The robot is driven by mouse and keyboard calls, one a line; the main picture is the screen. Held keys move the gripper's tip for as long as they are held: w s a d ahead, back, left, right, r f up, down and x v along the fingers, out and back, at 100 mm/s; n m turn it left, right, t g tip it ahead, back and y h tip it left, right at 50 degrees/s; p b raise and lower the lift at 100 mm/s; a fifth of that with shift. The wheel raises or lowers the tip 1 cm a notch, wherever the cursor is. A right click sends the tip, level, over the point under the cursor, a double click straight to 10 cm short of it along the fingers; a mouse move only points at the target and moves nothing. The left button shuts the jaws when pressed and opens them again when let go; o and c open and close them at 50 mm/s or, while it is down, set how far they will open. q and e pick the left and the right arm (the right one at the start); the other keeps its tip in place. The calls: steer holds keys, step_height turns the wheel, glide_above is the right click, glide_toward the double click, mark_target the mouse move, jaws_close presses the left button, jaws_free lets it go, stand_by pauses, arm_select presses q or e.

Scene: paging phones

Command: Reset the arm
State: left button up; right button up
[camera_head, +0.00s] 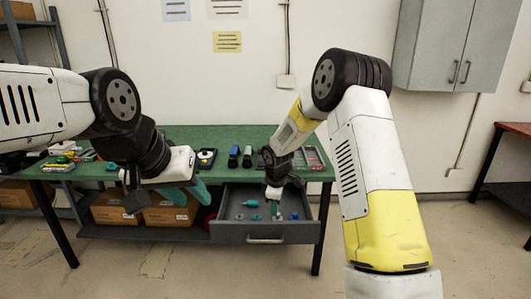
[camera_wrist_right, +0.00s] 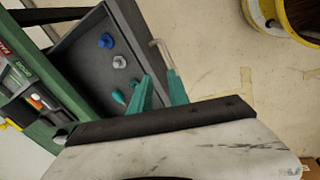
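My right gripper (camera_head: 275,204) hangs over the open grey drawer (camera_head: 232,230) in the head view. In the right wrist view its two teal fingers (camera_wrist_right: 160,90) are apart with nothing held between them. The drawer (camera_wrist_right: 145,62) lies beyond the fingertips there, its handle showing past them. My left gripper (camera_head: 172,190) is at the left front of the green table (camera_head: 230,137), seen side-on. Its teal parts show, but its fingertips are not clear enough to tell open from shut.
The drawer holds small parts, including a blue one (camera_wrist_right: 106,41), a white one (camera_wrist_right: 119,62) and a teal one (camera_wrist_right: 118,97). Small devices (camera_head: 234,156) stand on the table. Cardboard boxes (camera_head: 170,212) sit on the lower shelf.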

steer(key=s+d+r+m+t, duration=0.1)
steer(key=s+d+r+m, duration=0.3)
steer(key=s+r, duration=0.5)
steer(key=s+d+r+m+t, duration=0.1)
steer(key=s+d+r+m, duration=0.35)
steer(key=r, duration=0.85)
steer(key=s+d+r+m+y, duration=0.1)
steer(key=s+r+m, duration=0.1)
steer(key=s, duration=0.7)
steer(key=s+d+r+m+t+y, duration=0.1)
steer(key=s+r+m, duration=0.2)
steer(key=s, duration=0.7)
steer(key=shift+s+d+m, duration=0.15)
steer(key=shift+m, duration=0.5)
